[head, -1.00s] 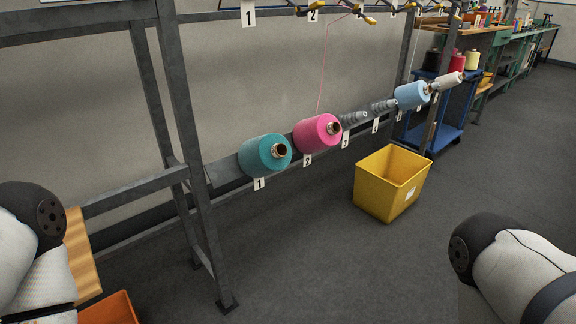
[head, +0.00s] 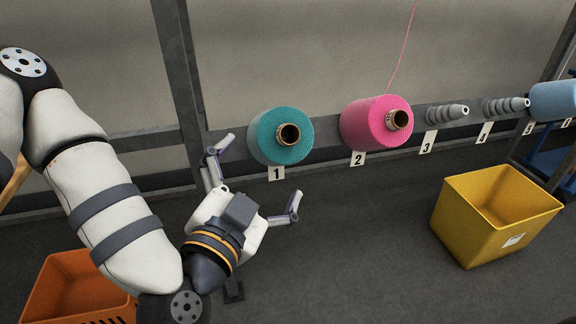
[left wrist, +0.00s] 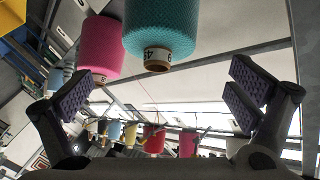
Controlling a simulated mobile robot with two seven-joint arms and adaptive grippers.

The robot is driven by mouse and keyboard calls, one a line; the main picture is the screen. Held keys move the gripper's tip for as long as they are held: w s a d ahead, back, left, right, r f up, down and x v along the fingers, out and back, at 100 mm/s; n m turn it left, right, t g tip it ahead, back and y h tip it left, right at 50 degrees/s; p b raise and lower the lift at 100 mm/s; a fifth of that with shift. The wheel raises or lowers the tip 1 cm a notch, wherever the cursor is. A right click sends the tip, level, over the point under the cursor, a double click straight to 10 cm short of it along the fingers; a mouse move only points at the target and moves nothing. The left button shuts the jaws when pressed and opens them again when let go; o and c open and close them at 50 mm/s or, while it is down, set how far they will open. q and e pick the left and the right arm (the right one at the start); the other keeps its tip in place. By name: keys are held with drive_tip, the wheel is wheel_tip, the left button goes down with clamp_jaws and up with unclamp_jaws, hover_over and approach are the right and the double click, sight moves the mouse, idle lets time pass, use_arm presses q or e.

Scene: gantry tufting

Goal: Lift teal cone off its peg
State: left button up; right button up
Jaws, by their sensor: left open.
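The teal cone (head: 280,136) sits on the rail at the label 1 position, its open core end facing out toward me. It also shows in the left wrist view (left wrist: 162,25), at the top between the fingers and beyond them. Its peg is hidden inside the cone. My left gripper (head: 258,178) is open and empty, in front of and below the cone, with its fingers spread wide and apart from it. In the left wrist view the open fingers (left wrist: 158,98) stand at the left and right sides. My right gripper is not in view.
A pink cone (head: 377,123) with a thread running up sits right of the teal one. Bare grey pegs (head: 446,114) follow at labels 3 and 4, then a blue cone (head: 555,101). A yellow bin (head: 495,213) and an orange crate (head: 75,289) stand on the floor.

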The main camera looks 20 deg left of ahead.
sight(280, 141)
use_arm(q)
drive_tip(key=w+b, duration=0.1)
drive_tip(key=w, duration=0.6)
drive_tip(key=w+b, duration=0.1)
drive_tip(key=w, duration=0.3)
drive_tip(key=shift+w+a+b, duration=0.25)
drive_tip(key=shift+b, duration=0.1)
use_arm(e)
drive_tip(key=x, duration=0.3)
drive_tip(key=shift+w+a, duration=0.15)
use_arm(q)
drive_tip(key=c, duration=1.7)
drive_tip(key=shift+o, duration=0.2)
drive_tip(key=shift+s+d+r+p, duration=0.25)
drive_tip(key=shift+s+r+p, duration=0.25)
drive_tip(key=shift+p, duration=0.35)
drive_tip(key=shift+w, duration=0.1)
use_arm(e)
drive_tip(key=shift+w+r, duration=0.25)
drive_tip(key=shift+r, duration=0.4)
